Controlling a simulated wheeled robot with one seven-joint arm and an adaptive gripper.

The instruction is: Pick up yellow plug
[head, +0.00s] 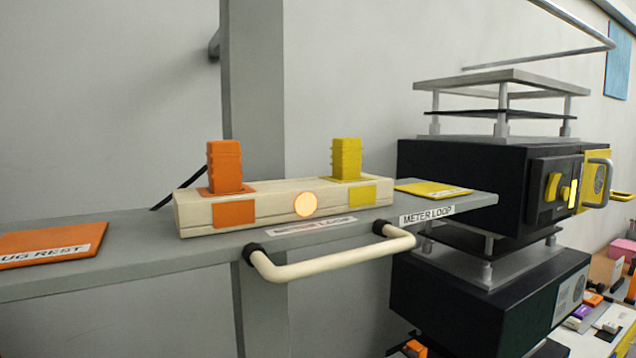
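The yellow plug (346,158) stands upright in the right end of a cream socket block (270,211) on a grey shelf. A yellow patch (362,195) marks the block's front below it. An orange plug (225,166) stands upright at the block's left end, above an orange patch (235,215). A round glowing light (305,204) sits between the patches. My gripper is not in view.
A cream handle (330,266) juts from the shelf's (150,250) front edge. An orange pad (45,243) lies left and a yellow pad (432,189) right of the block. Black boxes (470,170) stand at right. A grey post (254,90) rises behind.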

